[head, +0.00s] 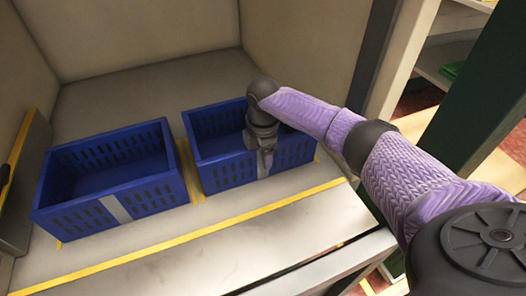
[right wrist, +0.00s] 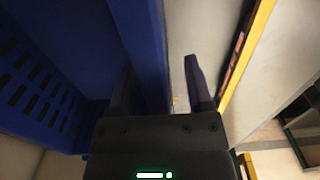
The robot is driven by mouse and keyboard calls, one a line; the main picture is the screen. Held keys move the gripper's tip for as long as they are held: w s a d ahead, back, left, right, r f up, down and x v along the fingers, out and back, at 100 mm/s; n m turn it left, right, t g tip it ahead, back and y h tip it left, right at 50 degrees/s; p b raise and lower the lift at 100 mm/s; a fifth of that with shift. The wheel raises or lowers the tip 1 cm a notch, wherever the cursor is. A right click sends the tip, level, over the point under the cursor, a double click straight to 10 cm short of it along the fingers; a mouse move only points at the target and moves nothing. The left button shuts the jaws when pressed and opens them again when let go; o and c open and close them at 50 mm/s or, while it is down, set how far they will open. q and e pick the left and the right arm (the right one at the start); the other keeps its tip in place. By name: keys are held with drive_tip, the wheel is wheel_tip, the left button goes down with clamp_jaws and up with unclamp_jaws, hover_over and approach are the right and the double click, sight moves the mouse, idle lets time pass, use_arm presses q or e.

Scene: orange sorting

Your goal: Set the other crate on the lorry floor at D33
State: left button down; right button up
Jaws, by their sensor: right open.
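Two blue slatted crates stand side by side on the pale lorry floor (head: 150,238). The left crate (head: 85,215) looks empty and has a grey plate on its front. The right crate (head: 222,176) also has a grey plate, partly hidden by my right gripper (head: 265,160), which is at its front wall. In the right wrist view the gripper (right wrist: 160,90) is open, with a blue crate wall (right wrist: 146,45) between its fingers, closer to the left finger. The crate's slatted inside shows at left. My left gripper is not in view.
Yellow lines (head: 185,172) mark the floor between and in front of the crates. Beige lorry walls (head: 140,30) close the back and left. A dark green post (head: 490,90) and shelving stand at right. The floor behind the crates is clear.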

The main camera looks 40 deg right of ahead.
wheel_tip(320, 180, up, 10)
drive_tip(key=p, duration=0.4)
drive_tip(key=shift+f+p, duration=0.2)
drive_tip(key=shift+p, duration=0.1)
drive_tip(key=shift+r, duration=0.2)
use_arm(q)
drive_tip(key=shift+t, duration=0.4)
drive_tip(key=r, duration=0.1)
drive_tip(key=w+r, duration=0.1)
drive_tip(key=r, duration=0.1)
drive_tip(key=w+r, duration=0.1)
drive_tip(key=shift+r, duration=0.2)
